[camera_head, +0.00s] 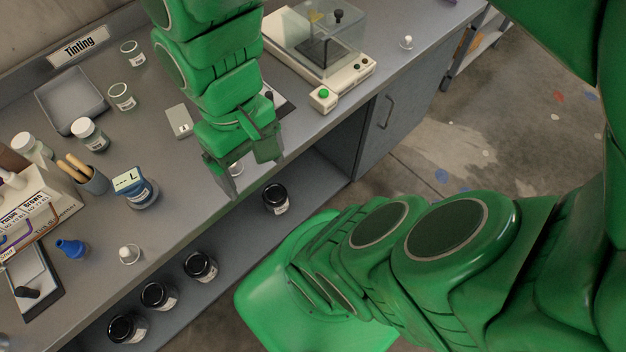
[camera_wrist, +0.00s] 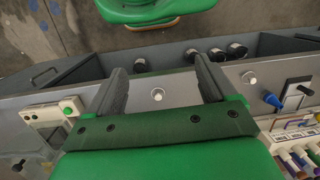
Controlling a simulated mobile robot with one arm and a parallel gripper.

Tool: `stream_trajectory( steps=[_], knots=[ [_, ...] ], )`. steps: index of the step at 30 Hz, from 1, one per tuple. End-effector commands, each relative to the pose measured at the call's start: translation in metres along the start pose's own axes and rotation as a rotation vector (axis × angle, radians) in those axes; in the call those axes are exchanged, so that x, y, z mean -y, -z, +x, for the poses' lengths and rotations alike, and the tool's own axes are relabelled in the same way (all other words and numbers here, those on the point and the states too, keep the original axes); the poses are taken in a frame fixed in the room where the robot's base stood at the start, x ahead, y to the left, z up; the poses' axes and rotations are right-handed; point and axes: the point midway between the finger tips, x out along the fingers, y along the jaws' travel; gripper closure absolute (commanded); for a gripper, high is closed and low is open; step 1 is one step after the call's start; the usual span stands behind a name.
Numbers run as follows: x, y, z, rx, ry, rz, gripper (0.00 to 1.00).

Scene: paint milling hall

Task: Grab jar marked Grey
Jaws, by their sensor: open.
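Several dark jars with black lids and pale labels stand on the low shelf under the counter. One jar (camera_head: 275,198) stands alone below and right of my gripper. Three others, a near jar (camera_head: 200,266), a middle jar (camera_head: 157,296) and an end jar (camera_head: 126,328), form a row at lower left. The label words are too small to read, so I cannot tell which is Grey. The lone jar also shows in the wrist view (camera_wrist: 140,65), beyond the fingertips. My gripper (camera_head: 248,172) is open and empty above the counter's front edge; it also shows in the wrist view (camera_wrist: 161,72).
The grey counter (camera_head: 185,215) overhangs the shelf (camera_head: 235,232). On it stand a balance (camera_head: 318,60), a labelled display pot (camera_head: 143,196), a blue object (camera_head: 70,248), a white-knobbed piece (camera_head: 130,254) and open jars. A cabinet (camera_head: 385,115) bounds the shelf's right end.

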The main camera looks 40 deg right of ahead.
Motion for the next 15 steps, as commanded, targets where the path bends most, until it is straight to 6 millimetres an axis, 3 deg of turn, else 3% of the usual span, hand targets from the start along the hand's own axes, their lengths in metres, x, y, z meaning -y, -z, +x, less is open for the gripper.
stream_trajectory(
  steps=[1, 2, 15],
  knots=[
    [-0.022, 0.000, -0.002, -0.006, -0.061, 0.062, 0.16],
    [-0.023, 0.000, -0.003, -0.007, -0.066, 0.067, 0.16],
    [-0.020, -0.007, -0.050, -0.004, -0.066, 0.067, 0.16]
  ],
)
